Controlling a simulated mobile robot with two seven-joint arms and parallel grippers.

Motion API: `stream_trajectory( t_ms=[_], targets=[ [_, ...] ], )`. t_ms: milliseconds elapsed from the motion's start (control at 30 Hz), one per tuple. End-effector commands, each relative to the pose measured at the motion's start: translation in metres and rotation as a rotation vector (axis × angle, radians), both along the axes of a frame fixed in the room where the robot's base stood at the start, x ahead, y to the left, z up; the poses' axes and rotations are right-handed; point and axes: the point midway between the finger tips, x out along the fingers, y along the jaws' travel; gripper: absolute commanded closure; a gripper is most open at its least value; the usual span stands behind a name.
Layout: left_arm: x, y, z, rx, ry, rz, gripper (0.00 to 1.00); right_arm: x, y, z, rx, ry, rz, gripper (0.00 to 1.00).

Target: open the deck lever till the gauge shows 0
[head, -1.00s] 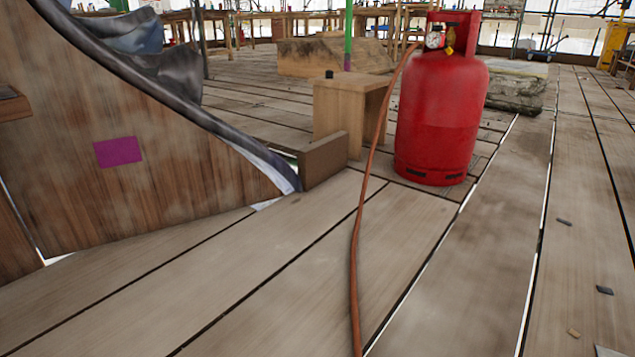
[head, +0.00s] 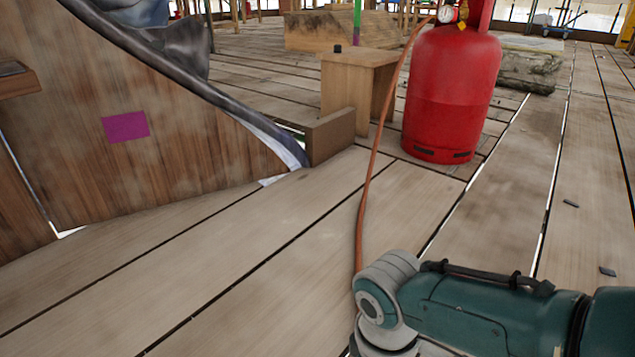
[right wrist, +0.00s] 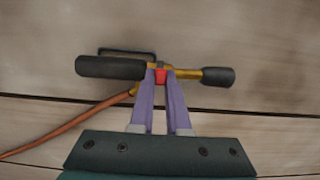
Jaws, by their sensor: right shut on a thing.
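My right gripper (right wrist: 160,76) is shut on a torch-like tool with a black grip (right wrist: 110,67), a brass tube (right wrist: 188,73) and a black end (right wrist: 218,77). A small red part (right wrist: 161,77) shows between the purple fingers. A thin dark lever-like bar (right wrist: 127,51) runs alongside the grip; I cannot tell whether it is the deck lever. An orange hose (right wrist: 70,130) leads to the tool. In the head view, the round gauge (head: 447,14) sits atop the red gas cylinder (head: 452,90); its reading is too small to tell. My left gripper is out of view.
The hose (head: 372,185) runs from the cylinder top down across the plank deck (head: 250,235). A wooden stool (head: 345,85) stands left of the cylinder. A curved wooden panel (head: 70,180) with a purple patch (head: 125,127) fills the left. The deck in front is mostly clear.

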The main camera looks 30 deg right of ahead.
Motion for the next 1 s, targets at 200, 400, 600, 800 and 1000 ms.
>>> stream_trajectory(
  t_ms=[200,400,600,800,1000],
  targets=[
    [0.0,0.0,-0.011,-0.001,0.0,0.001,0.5,0.004,0.002,-0.002,-0.028,0.065,0.0,1.0],
    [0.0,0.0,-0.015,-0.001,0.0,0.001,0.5,0.006,0.002,-0.002,-0.044,0.103,0.001,1.0],
    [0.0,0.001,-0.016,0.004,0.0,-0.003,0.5,0.006,0.002,-0.002,-0.05,0.119,0.0,1.0],
    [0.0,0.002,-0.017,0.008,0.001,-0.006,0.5,0.006,0.002,-0.002,-0.051,0.121,0.001,1.0],
    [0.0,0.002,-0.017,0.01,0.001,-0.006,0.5,0.006,0.002,-0.002,-0.051,0.121,0.0,1.0]
  ],
)
